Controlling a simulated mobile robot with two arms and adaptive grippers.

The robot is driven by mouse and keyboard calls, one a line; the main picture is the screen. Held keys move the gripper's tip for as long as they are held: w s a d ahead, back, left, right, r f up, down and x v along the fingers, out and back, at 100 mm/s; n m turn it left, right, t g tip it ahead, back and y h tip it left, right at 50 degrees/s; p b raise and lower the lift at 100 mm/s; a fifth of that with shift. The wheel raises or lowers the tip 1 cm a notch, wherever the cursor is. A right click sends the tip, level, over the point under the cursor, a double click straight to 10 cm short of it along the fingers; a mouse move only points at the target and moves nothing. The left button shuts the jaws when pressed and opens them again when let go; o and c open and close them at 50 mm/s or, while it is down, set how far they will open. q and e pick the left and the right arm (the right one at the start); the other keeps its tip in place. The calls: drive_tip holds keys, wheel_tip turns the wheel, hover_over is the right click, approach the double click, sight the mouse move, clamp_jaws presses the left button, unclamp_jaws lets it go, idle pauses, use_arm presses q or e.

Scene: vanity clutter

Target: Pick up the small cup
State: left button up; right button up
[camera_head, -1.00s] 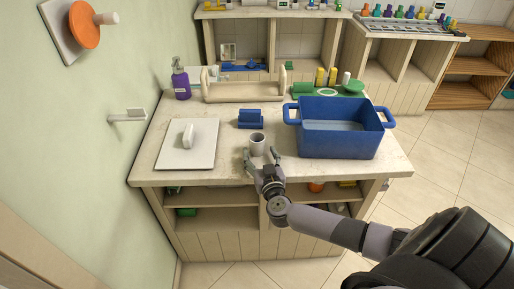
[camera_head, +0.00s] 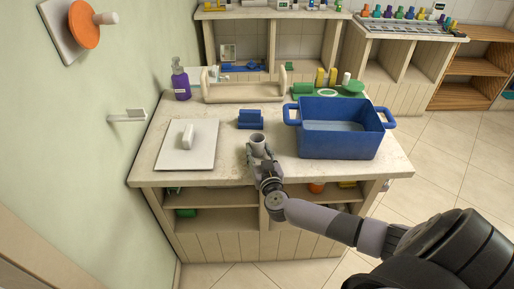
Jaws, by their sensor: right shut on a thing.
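The small cup (camera_head: 257,141) is light grey and stands upright near the front middle of the white counter (camera_head: 225,168). My right gripper (camera_head: 258,153) reaches in from the front, with its two fingers around the cup's sides. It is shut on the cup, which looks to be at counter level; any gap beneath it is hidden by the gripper. My left gripper is not in view.
A large blue tub (camera_head: 338,140) stands close to the right of the cup. A blue block-like object (camera_head: 250,119) is just behind it. A white board with a handle (camera_head: 187,154) lies to the left. A purple bottle (camera_head: 181,82) stands at the back left.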

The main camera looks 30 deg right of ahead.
drive_tip(key=c, duration=0.4)
drive_tip(key=shift+o, duration=0.2)
drive_tip(key=shift+r, duration=0.2)
